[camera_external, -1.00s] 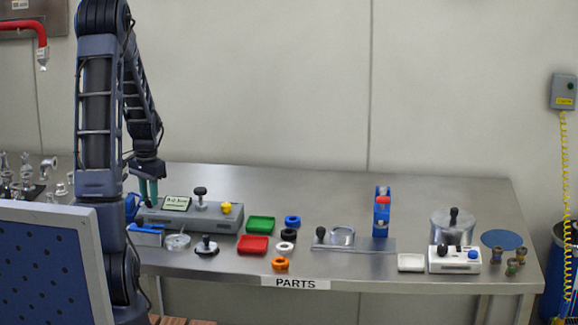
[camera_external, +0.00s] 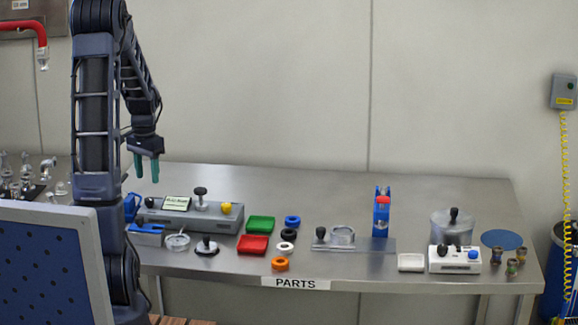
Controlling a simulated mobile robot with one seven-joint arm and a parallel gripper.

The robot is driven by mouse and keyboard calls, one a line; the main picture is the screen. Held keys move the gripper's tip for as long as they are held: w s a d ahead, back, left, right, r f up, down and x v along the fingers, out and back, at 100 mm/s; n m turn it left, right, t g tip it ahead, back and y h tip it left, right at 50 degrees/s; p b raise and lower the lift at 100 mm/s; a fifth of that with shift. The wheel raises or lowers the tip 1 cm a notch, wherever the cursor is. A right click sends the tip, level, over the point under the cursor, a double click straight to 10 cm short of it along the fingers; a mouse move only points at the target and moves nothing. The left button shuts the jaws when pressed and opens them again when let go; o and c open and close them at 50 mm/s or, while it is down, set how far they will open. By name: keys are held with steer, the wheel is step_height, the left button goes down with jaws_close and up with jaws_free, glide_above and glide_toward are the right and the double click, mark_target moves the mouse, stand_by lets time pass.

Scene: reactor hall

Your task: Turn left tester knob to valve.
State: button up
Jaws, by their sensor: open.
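The grey tester box (camera_external: 222,219) stands on the left part of the steel table. It carries a small display (camera_external: 177,203) on top, a dark-topped clamp or plunger (camera_external: 200,197) in the middle and a yellow knob (camera_external: 225,209) at the right. A dark knob (camera_external: 149,202) shows at its left end; its pointing direction is too small to tell. My gripper (camera_external: 146,175) is open and empty, with its green fingers pointing down, above and apart from the left end of the tester.
Green (camera_external: 260,225) and red (camera_external: 252,244) trays and several coloured rings lie right of the tester. A blue holder (camera_external: 146,236) and a glass dish (camera_external: 177,242) stand in front. A blue press (camera_external: 381,212) and a white box (camera_external: 455,260) stand farther right.

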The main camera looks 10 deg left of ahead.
steer(key=shift+r, duration=1.9)
steer(key=s+d+r+n+t, duration=0.1)
steer(key=s+d+r, duration=0.1)
steer(key=s+r, duration=0.4)
steer(key=s+d+r+n+t, duration=0.1)
steer(key=s+d+r+n, duration=0.15)
steer(key=s+r, duration=0.4)
steer(key=s+d+n+t, duration=0.2)
steer(key=s+d, duration=0.1)
steer(key=s, duration=1.5)
steer(key=shift+s+r+t, duration=0.2)
steer(key=shift+s+t, duration=0.1)
steer(key=shift+s, duration=0.05)
steer(key=shift+c, duration=0.2)
